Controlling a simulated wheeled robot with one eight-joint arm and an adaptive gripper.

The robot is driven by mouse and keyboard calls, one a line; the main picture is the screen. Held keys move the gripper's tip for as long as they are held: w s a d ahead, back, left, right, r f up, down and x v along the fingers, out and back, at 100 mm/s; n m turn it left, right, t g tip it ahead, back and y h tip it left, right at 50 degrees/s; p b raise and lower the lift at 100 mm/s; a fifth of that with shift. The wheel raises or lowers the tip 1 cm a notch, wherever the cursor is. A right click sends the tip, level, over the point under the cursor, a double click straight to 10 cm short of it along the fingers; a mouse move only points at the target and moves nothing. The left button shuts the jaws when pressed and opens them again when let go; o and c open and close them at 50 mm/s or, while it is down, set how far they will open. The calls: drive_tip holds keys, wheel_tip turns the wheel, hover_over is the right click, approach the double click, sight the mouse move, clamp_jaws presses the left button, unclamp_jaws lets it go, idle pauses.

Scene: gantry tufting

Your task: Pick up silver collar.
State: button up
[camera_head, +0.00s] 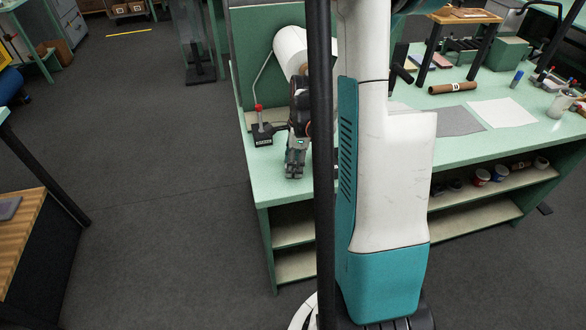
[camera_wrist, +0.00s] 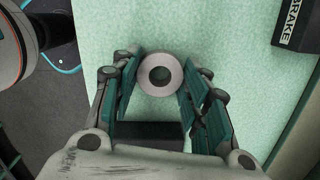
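The silver collar (camera_wrist: 160,75) is a ring with a dark centre hole, seen from above in the wrist view. It rests on the pale green bench top (camera_wrist: 215,30). My gripper (camera_wrist: 160,80) is open, with one finger on each side of the collar. The collar sits between the fingertips, with a small gap showing at the left; I cannot tell whether the right finger touches it. In the head view, my gripper (camera_head: 295,170) points down at the bench's front left part, and the collar cannot be made out there.
A black block marked BRAKE (camera_wrist: 298,22) stands to the right in the wrist view; the head view shows a black base with a red-knobbed lever (camera_head: 262,135). The bench edge is close. Paper sheets (camera_head: 500,112) and a brown roll (camera_head: 453,88) lie farther right.

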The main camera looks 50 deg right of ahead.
drive_tip(key=c, duration=0.3)
